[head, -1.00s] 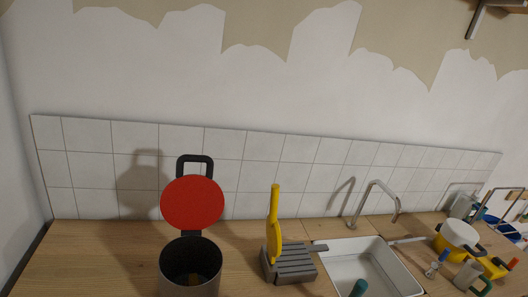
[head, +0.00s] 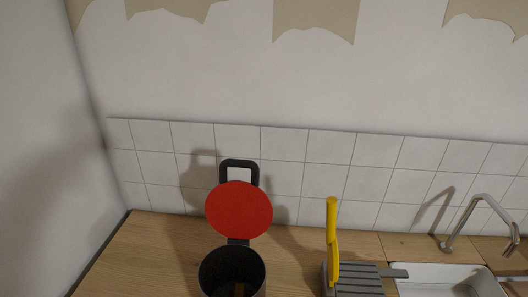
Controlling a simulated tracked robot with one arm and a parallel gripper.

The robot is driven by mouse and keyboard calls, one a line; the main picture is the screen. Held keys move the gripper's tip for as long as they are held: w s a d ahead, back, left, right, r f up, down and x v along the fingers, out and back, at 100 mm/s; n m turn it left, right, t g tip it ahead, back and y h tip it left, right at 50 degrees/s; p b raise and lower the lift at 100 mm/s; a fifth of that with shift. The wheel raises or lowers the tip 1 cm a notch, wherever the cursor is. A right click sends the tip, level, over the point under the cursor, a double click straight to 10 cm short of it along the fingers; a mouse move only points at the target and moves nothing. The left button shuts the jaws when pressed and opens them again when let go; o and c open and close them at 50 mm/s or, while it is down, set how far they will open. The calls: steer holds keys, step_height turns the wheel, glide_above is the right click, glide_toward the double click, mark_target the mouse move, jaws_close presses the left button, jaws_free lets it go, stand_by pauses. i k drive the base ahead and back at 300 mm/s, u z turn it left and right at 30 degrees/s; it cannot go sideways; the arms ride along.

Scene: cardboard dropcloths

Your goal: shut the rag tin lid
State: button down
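The rag tin (head: 232,272) is a dark grey, round tin on the wooden counter, low in the picture left of centre. Its bottom is cut off by the frame. Its red lid (head: 239,209) stands up open at the back of the tin, with a black loop handle (head: 240,165) above it, in front of the tiled wall. Something brownish shows inside the tin, too dark to make out. My gripper does not show in the picture.
Right of the tin, a grey slatted block (head: 357,281) holds an upright yellow-handled tool (head: 332,240). Further right are a white sink (head: 440,282) and a bent metal tap (head: 484,212). The counter (head: 150,252) left of the tin is clear up to the side wall.

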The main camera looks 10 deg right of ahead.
mark_target(235, 209)
steer(key=z, duration=0.1)
steer(key=i, duration=1)
steer(key=u, duration=0.1)
